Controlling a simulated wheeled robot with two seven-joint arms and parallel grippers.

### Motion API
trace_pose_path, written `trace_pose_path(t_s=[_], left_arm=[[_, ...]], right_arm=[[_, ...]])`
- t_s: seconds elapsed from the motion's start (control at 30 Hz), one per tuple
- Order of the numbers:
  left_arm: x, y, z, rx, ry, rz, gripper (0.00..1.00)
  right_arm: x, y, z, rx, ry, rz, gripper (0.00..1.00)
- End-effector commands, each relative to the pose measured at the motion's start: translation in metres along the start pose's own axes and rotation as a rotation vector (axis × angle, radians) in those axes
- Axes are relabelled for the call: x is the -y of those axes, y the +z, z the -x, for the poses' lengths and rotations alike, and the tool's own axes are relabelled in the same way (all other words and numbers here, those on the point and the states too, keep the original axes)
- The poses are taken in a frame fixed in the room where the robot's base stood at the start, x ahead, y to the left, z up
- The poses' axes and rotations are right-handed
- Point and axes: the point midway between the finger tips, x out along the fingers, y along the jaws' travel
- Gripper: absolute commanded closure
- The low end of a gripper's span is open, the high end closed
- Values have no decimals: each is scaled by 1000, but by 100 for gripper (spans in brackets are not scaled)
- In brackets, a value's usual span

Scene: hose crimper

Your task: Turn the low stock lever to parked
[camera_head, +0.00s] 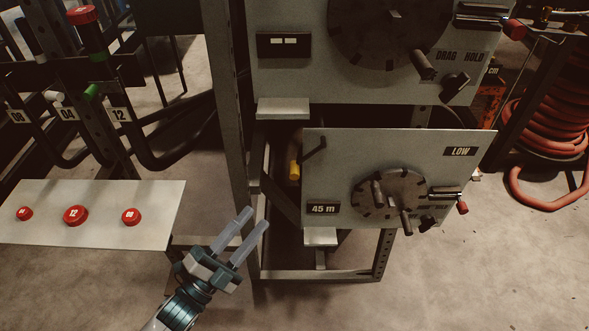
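The low panel (330,170) is a pale plate marked LOW (460,151) and 45 m (323,209). It carries a dark round disc (370,197) with several pegs. At its lower right is a small dark lever (429,222), beside a label too dark to read fully. A metal bar with a red tip (462,208) sticks out above it. I cannot tell from the picture which setting the lever is at. My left gripper (254,219) is in front of the frame, left of the low panel and apart from it, with its two fingers separated and nothing between them. My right gripper is not in view.
An upper panel (290,80) with a large disc and the words DRAG and HOLD hangs above. A white board (90,225) with red caps stands at left. A metal frame post (225,100) rises beside the panels. A red hose coil (550,140) lies at right. Floor in front is clear.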

Motion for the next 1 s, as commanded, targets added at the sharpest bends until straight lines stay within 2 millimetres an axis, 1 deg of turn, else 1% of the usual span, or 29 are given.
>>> trace_pose_path(t_s=[0.27,0.7,0.83,1.0], left_arm=[[2,-1,-43,-2,-2,1,64],[1,-1,-122,-1,-1,0,64],[1,-1,-140,-2,0,1,64],[0,0,-155,0,1,0,64]], right_arm=[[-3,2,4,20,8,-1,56],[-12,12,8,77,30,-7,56],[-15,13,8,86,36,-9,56],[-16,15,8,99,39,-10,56]])
